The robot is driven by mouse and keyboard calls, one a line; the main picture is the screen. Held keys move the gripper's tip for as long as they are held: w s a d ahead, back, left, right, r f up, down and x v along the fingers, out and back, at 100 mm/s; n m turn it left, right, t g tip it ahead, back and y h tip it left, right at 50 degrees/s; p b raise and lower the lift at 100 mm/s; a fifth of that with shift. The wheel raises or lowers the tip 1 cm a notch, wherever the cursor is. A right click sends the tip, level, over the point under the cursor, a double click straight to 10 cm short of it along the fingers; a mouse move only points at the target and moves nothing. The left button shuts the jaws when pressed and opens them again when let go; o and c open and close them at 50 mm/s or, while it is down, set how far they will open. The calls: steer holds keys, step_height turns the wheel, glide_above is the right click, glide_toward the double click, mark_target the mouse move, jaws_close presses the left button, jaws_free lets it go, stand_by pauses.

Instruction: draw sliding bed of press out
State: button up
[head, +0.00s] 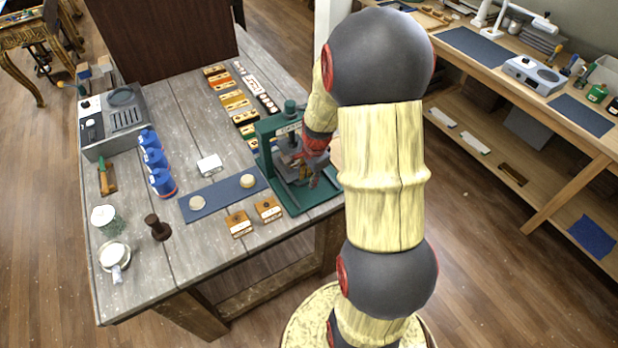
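The green press (296,207) stands near the right edge of the grey wooden table. Its upright frame and top screw face me, and my arm covers part of its right side. Greyish parts show inside the frame, but I cannot tell the sliding bed clearly from the rest. My gripper (314,180) is at the press, at the front right of its frame opening. The fingers are small and dark here, so I cannot tell whether they touch the bed or whether they are open.
A blue mat (222,198) with two round pale pieces lies left of the press. Two small wooden blocks (268,209) sit close in front of it. Blue bottles (162,182), a brown stamp (157,228) and a grey machine (112,118) stand further left.

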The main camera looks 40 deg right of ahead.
steer(key=shift+c, duration=1.3)
jaws_close()
